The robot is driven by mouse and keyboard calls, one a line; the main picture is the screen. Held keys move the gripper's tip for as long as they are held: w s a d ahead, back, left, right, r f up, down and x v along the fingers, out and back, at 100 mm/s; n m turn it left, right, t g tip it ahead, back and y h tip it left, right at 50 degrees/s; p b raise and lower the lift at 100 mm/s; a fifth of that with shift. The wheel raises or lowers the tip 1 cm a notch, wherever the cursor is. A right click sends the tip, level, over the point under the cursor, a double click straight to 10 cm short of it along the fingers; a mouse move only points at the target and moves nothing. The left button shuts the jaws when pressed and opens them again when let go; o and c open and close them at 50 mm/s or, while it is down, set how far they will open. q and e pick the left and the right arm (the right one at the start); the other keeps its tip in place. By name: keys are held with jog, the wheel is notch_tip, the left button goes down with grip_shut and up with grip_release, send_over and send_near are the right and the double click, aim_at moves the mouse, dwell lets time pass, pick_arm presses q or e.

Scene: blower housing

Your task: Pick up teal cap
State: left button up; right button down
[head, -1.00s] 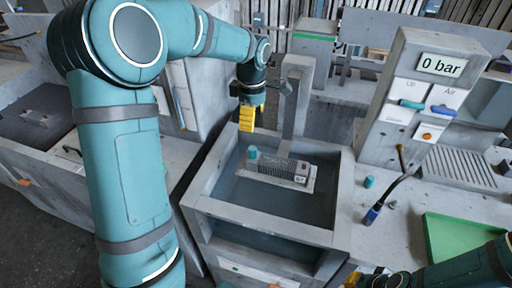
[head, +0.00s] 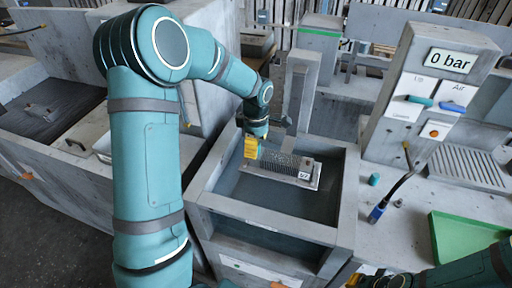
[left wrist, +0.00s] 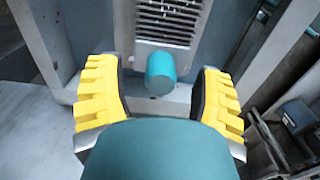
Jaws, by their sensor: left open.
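A teal cap (left wrist: 160,73) shows in the left wrist view at the end of a grey grilled housing (left wrist: 168,22). In the head view the housing (head: 288,165) lies in the open grey basin, and its cap is hidden behind my gripper. My left gripper (head: 251,149) is open, its yellow fingers just above the housing's left end. In the left wrist view the fingers stand on either side of the cap, with gaps to both. A second teal cap (head: 374,179) stands on the right worktop. My right gripper (head: 358,280) shows only partly at the bottom edge.
The basin walls (head: 342,205) surround the housing, and a grey post (head: 298,92) rises behind it. At right are a panel reading 0 bar (head: 450,61), a blue-tipped hose tool (head: 377,213) and a green tray (head: 465,240).

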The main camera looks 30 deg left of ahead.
pick_arm(q)
jog(key=c, duration=1.1)
notch_tip(320, 180, up, 10)
jog(key=shift+r+p, duration=0.1)
jog(key=shift+p, duration=0.45)
